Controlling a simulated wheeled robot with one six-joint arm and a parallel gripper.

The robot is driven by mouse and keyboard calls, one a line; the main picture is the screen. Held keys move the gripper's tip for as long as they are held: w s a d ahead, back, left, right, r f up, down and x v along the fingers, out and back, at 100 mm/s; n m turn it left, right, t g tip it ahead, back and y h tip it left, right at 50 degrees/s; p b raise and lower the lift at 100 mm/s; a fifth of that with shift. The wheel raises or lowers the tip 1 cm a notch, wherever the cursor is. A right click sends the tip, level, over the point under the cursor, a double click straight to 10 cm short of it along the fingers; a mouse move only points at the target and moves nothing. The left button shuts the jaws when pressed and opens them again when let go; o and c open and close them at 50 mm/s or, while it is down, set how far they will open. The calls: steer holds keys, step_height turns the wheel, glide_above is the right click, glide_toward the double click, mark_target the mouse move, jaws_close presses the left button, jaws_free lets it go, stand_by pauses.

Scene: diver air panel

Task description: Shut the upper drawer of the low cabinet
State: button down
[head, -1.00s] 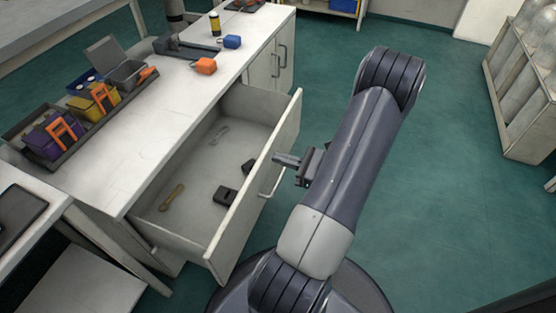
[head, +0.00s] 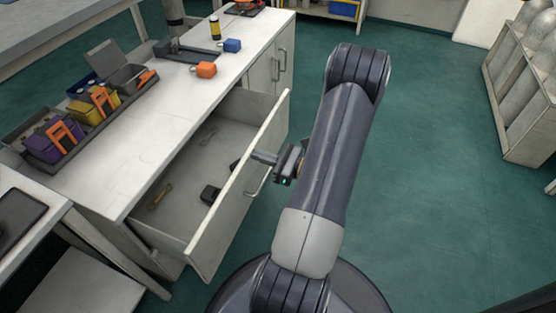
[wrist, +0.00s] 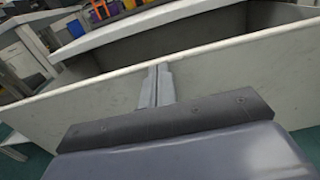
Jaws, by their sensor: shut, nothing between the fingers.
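The low cabinet (head: 150,122) has its upper drawer (head: 235,192) pulled part way out, with a light grey front and a bar handle (head: 258,184). Inside the drawer lie a dark block (head: 209,194) and a brass-coloured tool (head: 159,195). My gripper (head: 257,157) is shut and empty, its fingertips at the outer face of the drawer front, close to the handle. In the wrist view the shut fingers (wrist: 157,84) point at the drawer front (wrist: 215,75) just below its top edge. They appear to touch it. The handle is not seen in the wrist view.
A rack of grey cylinders (head: 515,120) stands at right. The green floor between is clear.

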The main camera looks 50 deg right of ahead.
steer(key=x, duration=1.5)
